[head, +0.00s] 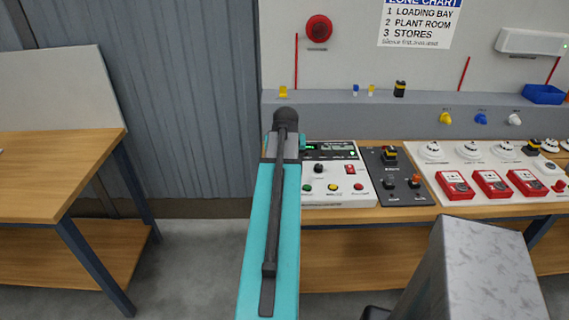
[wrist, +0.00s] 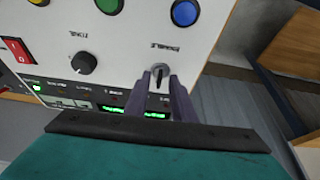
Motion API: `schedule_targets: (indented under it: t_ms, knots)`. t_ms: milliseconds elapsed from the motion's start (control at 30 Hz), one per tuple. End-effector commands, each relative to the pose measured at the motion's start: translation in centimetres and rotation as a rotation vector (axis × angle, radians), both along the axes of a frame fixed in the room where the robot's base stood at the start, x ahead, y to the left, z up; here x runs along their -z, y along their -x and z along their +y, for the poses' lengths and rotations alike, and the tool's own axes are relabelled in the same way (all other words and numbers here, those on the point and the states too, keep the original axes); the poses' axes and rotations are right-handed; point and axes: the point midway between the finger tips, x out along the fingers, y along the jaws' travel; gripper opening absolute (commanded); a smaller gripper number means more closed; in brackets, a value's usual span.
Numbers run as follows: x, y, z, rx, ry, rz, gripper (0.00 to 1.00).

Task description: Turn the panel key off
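The control panel (head: 340,193) is a white box on the bench, ahead and right of my arm in the head view. In the wrist view the panel face (wrist: 118,47) fills the upper left. The key (wrist: 158,73) is a small metal piece standing in its round switch. My gripper (wrist: 158,80) has its two dark fingers apart, one on each side of the key. I cannot tell whether either finger touches it. In the head view my arm hides the key and the fingers.
Beside the key are a black knob (wrist: 84,64), a red rocker switch (wrist: 16,50) and coloured buttons, one of them blue (wrist: 185,12). A dark switch box (head: 398,183) stands right of the panel, then red call points (head: 455,186). A wooden table (head: 50,175) is at left.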

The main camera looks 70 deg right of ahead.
Motion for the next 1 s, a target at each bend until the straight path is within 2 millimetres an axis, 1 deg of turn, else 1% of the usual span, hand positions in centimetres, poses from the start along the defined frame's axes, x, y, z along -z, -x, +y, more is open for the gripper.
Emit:
schedule_targets:
  t_ms: [267, 467, 567, 1000]
  knots:
    - [-0.2, 0.0, 0.0, 0.001, 0.002, 0.0, 0.23]
    - [-1.2, 0.2, 0.3, 0.001, 0.005, -0.001, 0.23]
    - [-1.8, 0.3, 0.6, 0.001, 0.004, -0.001, 0.23]
    - [-5.9, 0.9, 2.2, 0.001, 0.004, -0.001, 0.23]
